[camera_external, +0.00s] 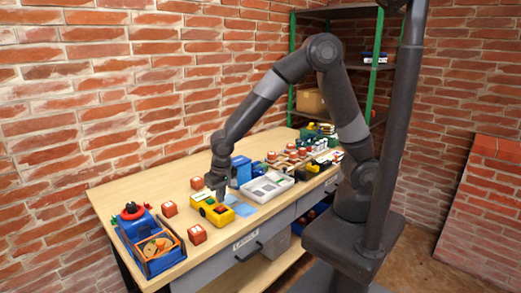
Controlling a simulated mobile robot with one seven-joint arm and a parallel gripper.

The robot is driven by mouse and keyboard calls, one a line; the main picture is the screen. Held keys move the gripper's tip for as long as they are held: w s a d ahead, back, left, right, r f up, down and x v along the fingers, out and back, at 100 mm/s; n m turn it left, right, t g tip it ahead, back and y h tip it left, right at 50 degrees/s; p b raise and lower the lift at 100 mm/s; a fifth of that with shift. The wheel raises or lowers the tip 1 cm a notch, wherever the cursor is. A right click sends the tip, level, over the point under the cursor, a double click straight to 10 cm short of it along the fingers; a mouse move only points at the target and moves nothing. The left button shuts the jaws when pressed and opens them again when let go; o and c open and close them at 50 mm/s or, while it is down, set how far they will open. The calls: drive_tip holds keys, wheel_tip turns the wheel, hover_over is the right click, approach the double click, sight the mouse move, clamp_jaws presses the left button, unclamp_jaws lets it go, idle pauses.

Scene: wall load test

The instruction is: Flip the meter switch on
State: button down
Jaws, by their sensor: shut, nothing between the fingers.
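A yellow device with dark parts on its face, which looks like the meter (198,202), lies on the wooden workbench (120,191) near its front edge. Its switch is too small to make out. My gripper (221,199) points down at the right part of the meter, shut and with nothing held. It partly covers the meter, and I cannot tell whether the fingertips touch it.
Red-brown blocks (197,235) lie around the meter. A light grey tray (268,187) and a blue box (241,172) stand to its right. Several small items crowd the bench's far end.

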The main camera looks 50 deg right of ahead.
wheel_tip(320, 180, up, 12)
drive_tip(key=w, duration=0.2)
drive_tip(key=shift+w, duration=0.15)
drive_tip(key=shift+r, duration=0.1)
drive_tip(key=d+r+t, duration=0.1)
drive_tip(key=d+r, duration=0.3)
drive_tip(key=d, duration=0.6)
drive_tip(key=d+r+t, duration=0.1)
drive_tip(key=d+r, duration=0.3)
drive_tip(key=d, duration=0.6)
drive_tip(key=s+d+r+t, duration=0.1)
drive_tip(key=s+d+t, duration=0.1)
drive_tip(key=s+d, duration=1)
drive_tip(key=d, duration=0.3)
drive_tip(key=shift+d, duration=0.4)
drive_tip(key=c, duration=2.2)
unclamp_jaws()
drive_tip(key=shift+s+r, duration=0.1)
